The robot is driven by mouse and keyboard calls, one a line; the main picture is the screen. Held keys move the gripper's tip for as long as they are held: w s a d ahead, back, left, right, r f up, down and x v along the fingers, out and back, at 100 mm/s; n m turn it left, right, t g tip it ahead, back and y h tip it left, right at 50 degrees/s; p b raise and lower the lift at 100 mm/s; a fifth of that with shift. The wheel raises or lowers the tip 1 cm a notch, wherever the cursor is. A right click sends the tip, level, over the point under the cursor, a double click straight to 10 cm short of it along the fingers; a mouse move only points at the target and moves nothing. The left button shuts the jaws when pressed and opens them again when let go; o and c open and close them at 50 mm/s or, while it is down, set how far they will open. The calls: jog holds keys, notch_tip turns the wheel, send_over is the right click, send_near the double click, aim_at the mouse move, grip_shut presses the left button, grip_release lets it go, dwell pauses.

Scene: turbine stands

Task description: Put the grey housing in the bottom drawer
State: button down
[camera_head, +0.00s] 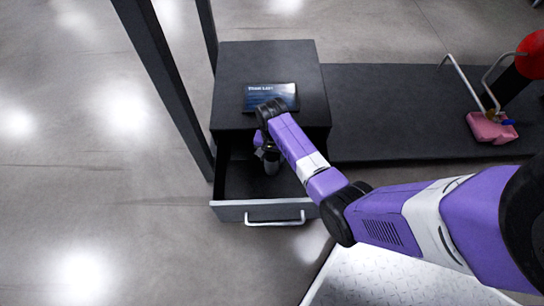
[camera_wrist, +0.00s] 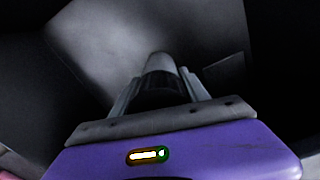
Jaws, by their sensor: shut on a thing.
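The grey housing (camera_head: 271,166) is a small, roughly cylindrical part, held inside the open drawer's outline in the head view. My gripper (camera_head: 267,153) is shut on it and points down over the drawer. In the wrist view the rounded top of the housing (camera_wrist: 160,64) shows between the two fingers (camera_wrist: 156,92). I cannot tell whether the housing touches the drawer floor. My arm hides the drawer's right part.
A dark card with a blue label (camera_head: 270,97) lies on the cabinet top. A dark post (camera_head: 165,75) stands close to the cabinet's left. A low dark platform (camera_head: 385,110) extends right, with a pink object (camera_head: 490,128) on it. The floor at left is clear.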

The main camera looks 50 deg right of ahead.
jog(key=shift+f, duration=0.2)
jog(key=shift+c, duration=2.3)
grip_release()
jog(key=shift+o, duration=0.8)
notch_tip(320, 180, up, 7)
jog(key=p, duration=0.7)
jog(key=shift+p, duration=0.3)
